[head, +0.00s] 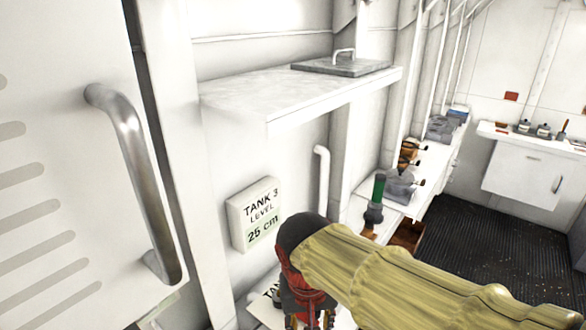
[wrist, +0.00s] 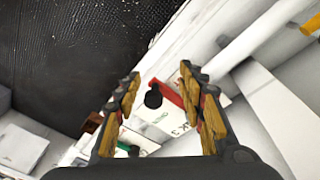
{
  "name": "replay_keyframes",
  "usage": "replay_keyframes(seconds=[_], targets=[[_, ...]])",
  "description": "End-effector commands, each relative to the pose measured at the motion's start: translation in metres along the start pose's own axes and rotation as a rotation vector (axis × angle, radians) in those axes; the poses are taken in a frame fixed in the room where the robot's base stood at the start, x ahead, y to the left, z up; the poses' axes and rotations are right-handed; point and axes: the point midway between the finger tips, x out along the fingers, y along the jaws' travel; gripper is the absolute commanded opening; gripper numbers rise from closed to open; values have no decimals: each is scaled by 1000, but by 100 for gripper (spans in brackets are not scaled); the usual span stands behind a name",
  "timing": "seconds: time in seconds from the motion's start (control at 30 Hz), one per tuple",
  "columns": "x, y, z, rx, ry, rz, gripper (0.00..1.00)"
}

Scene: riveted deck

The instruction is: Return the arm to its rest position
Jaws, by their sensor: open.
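My arm, in a tan fabric sleeve, reaches in from the lower right of the head view. My gripper (head: 308,318) points down at the bottom edge of that view, partly cut off. In the wrist view my gripper (wrist: 158,95) has its two tan-padded fingers spread apart with a gap between them. Nothing is held between the fingers. Beyond the gap are a dark round knob (wrist: 153,97) and a red strip, apart from the fingers as far as I can tell.
A large metal handle (head: 130,180) on a white door is at the left. A white shelf (head: 300,100) juts out above my arm. A bench with a green-bodied tool (head: 378,188) runs behind. Dark ribbed floor (head: 500,240) lies open at right.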

Motion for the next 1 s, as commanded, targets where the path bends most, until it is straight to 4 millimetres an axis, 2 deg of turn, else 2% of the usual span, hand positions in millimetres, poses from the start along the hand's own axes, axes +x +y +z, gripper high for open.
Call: replay_keyframes(seconds=[0.1,0.23,0.47,0.6,0.77,1.0], targets=[[1,31,20,-121,66,-55,40],[2,65,45,-187,158,-88,40],[1,116,84,-39,279,-85,40],[-12,140,89,45,341,-61,40],[-15,150,90,83,351,-49,40],[-15,150,90,83,351,-49,40]])
